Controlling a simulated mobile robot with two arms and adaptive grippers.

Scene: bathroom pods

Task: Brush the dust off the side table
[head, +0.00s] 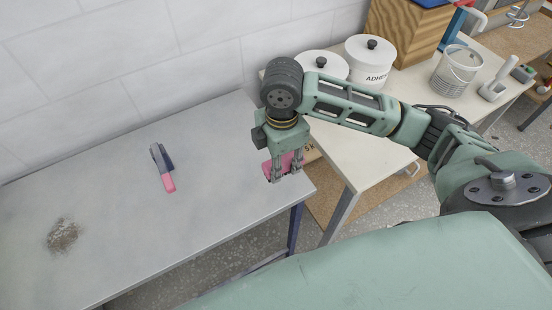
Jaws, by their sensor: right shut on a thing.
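The grey side table (120,215) fills the left of the head view, against the tiled wall. A patch of grey-brown dust (62,235) lies near its left end. A small tool with a pink handle and dark grey-blue head (163,168), perhaps a brush, lies on the table's middle. My right gripper (284,172) points down over the table's right end, shut on a pink thing (272,170) partly hidden by the fingers. I cannot tell what it is, or whether it touches the tabletop. My left gripper is out of view.
A cream table (365,152) stands close on the right, holding white lidded pots (370,62), a metal bucket (456,70), a wooden box (405,32) and a trowel (497,80). The grey tabletop is bare between tool and dust.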

